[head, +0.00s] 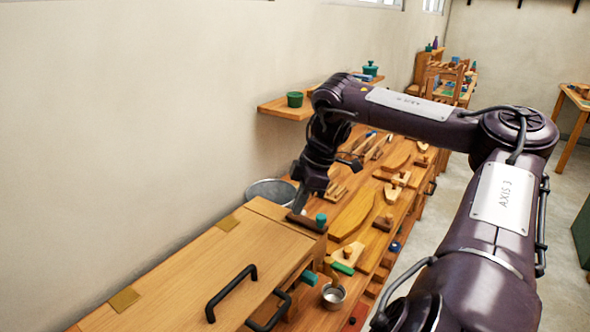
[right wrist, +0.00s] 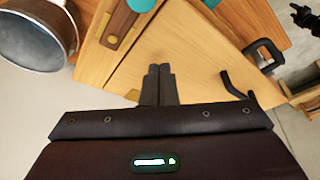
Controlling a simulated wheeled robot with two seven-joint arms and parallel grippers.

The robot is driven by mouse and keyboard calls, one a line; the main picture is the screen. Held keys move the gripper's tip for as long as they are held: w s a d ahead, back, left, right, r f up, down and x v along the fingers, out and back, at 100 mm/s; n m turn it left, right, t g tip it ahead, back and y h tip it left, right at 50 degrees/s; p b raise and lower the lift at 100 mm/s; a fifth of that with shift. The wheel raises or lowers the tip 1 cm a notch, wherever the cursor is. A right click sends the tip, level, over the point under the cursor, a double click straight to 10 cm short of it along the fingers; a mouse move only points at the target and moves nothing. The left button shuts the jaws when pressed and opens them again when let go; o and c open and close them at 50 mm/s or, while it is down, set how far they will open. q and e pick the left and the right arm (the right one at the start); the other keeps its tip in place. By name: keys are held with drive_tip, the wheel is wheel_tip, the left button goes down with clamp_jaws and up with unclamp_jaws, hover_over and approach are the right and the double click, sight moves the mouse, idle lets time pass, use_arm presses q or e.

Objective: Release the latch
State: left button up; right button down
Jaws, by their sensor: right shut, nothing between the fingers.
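A wooden chest (head: 190,272) with a flat lid fills the lower left of the head view. At its far end is a dark brown latch bar (head: 303,222) with a teal knob (head: 321,219). In the right wrist view the latch bar (right wrist: 121,22) lies near the top, with brass showing at one end and part of the teal knob (right wrist: 141,4) at the picture's edge. My right gripper (head: 298,209) is shut and empty, close to the latch end. In the right wrist view its fingertips (right wrist: 159,69) appear over the lid, below the latch bar. My left gripper is not seen.
A grey metal bucket (head: 271,191) stands behind the latch end, near the wall. Black handles (head: 230,292) are on the chest. A metal cup (head: 333,296) and several wooden pieces lie on the bench to the right. A wall shelf (head: 283,108) is above.

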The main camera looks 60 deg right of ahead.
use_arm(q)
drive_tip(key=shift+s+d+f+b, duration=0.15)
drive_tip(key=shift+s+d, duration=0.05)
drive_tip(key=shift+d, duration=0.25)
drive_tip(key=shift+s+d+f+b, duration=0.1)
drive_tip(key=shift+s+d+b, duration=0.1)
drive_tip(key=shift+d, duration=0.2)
use_arm(e)
drive_tip(key=d+v, duration=0.1)
drive_tip(key=v, duration=0.5)
drive_tip(key=shift+s+d, duration=0.2)
drive_tip(key=shift+d, duration=0.05)
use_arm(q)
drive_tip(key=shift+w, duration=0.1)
use_arm(e)
drive_tip(key=shift+a, duration=0.15)
